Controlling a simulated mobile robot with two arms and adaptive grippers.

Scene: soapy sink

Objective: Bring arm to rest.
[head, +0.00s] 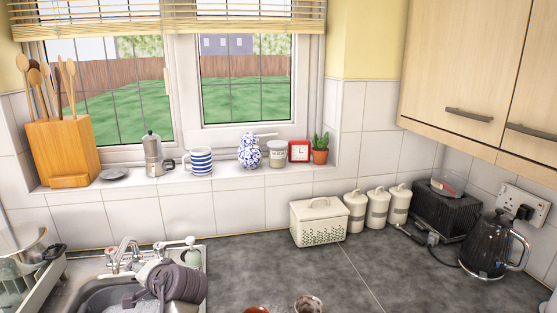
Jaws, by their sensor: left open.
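My left gripper (145,284), dark grey-purple, is over the metal sink (84,293) at the lower left, just in front of the tap (124,252). It is open, and I see nothing held in it. Its arm is mostly hidden below the picture edge. My right gripper is not in view.
A dish rack (30,270) stands left of the sink. A cream bread bin (319,222), several canisters (377,209), a toaster (446,210) and a black kettle (487,247) line the worktop's back and right. The grey worktop (250,270) between is mostly clear.

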